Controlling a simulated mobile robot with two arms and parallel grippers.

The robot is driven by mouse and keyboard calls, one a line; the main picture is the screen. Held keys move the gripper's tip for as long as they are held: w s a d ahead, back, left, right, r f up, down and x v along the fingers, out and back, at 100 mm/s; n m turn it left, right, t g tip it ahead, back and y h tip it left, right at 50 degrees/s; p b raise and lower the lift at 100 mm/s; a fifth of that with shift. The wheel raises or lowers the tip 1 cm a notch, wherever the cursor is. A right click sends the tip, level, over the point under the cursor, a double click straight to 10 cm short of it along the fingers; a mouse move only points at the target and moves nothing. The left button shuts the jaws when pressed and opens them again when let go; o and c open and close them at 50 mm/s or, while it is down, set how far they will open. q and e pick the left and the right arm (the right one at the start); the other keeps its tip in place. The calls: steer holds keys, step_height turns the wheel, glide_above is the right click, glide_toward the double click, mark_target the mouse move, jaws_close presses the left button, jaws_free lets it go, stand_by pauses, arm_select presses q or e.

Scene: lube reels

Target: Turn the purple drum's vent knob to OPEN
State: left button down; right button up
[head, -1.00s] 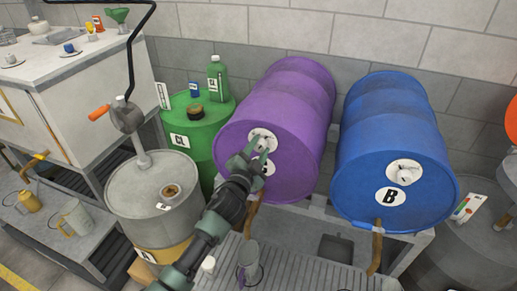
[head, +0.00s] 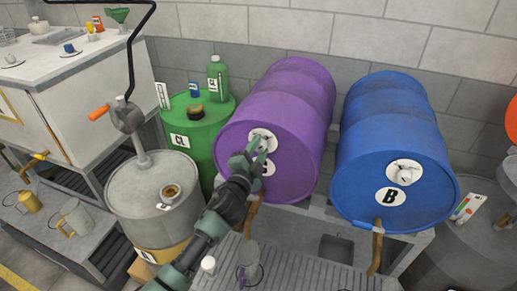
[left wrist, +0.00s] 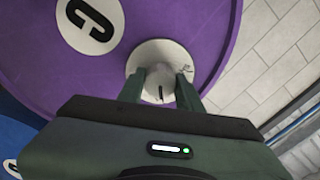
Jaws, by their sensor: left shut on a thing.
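The purple drum (head: 290,103) lies on its side on a rack, its round front facing me. Its white vent plate (head: 264,136) is on the upper part of that front, above a round letter label. The knob's exact angle is hard to read. My right gripper is not in view.
A blue drum (head: 392,150) marked B lies to the right. A green drum (head: 196,120) with a bottle (head: 217,80) and a grey drum with a crank pump (head: 150,190) stand to the left. Below are a wooden tap handle (head: 251,217) and a grey mug (head: 249,262).

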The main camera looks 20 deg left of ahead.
arm_select(q)
steer(key=c, duration=0.9)
jaws_free()
steer(key=shift+c, duration=0.2)
steer(key=s+b, duration=0.1)
steer(key=s, duration=0.6)
steer(key=shift+s+b, duration=0.3)
steer(key=shift+s, duration=0.1)
steer(key=shift+a, duration=0.1)
